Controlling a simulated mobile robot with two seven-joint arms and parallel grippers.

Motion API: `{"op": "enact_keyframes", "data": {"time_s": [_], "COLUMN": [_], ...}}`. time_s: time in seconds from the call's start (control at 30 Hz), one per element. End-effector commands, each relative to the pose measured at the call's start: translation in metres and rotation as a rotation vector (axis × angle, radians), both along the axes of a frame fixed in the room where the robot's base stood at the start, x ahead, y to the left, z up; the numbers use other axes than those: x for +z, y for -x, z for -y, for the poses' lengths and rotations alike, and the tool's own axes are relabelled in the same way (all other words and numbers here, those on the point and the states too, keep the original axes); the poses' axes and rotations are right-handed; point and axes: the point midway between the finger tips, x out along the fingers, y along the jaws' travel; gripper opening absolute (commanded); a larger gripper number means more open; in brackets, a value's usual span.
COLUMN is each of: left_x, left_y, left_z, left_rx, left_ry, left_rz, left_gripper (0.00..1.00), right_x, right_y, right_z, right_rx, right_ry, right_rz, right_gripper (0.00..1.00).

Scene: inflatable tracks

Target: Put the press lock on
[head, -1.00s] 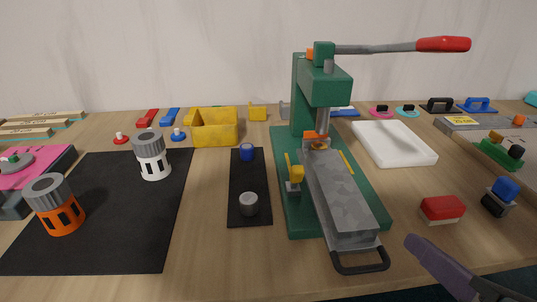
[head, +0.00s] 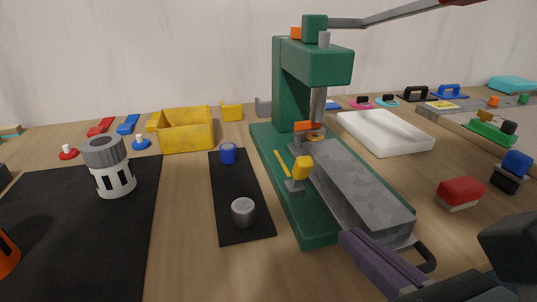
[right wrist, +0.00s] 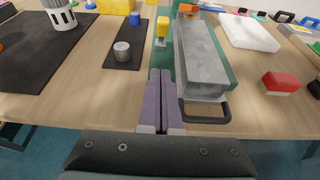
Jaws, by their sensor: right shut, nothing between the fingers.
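The green press (head: 290,100) stands on a green base, with a grey sloping slide (head: 355,185) under its ram. A small yellow-knobbed latch (head: 301,170) stands at the left side of the slide; it also shows in the right wrist view (right wrist: 162,28). An orange piece (head: 307,127) sits near the foot of the ram. I cannot tell which part is the press lock. My right gripper (head: 350,238) has purple fingers, shut and empty, near the front left corner of the slide and its black handle (head: 427,257). In the right wrist view its fingertips (right wrist: 160,73) point toward the latch, apart from it. My left gripper is out of view.
A black strip (head: 240,190) with a blue and a grey cylinder lies left of the press. A white-and-grey canister (head: 112,170) stands on a black mat. A yellow bin (head: 187,130) is behind. A red block (head: 461,193) and white tray (head: 385,132) are right.

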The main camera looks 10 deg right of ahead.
Motion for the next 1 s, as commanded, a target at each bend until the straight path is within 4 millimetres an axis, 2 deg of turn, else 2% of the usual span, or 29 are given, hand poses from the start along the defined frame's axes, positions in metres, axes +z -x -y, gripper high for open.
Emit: {"op": "enact_keyframes", "data": {"time_s": [0.4,0.5,0.7,1.0], "left_x": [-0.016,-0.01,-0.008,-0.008], "left_y": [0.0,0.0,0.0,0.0], "left_z": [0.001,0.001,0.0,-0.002], "left_rx": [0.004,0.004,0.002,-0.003], "left_ry": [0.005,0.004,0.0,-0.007], "left_rz": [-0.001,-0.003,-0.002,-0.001], "left_gripper": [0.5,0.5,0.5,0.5], "right_x": [-0.031,-0.02,-0.013,-0.012], "right_y": [-0.082,-0.097,-0.114,-0.118], "right_z": [-0.002,-0.003,-0.004,-0.004], "right_rx": [-0.002,-0.002,0.0,0.0], "right_ry": [0.0,-0.002,-0.001,0.0], "right_rz": [0.003,0.005,0.001,0.0], "right_gripper": [0.0,0.0,0.0,0.0]}}
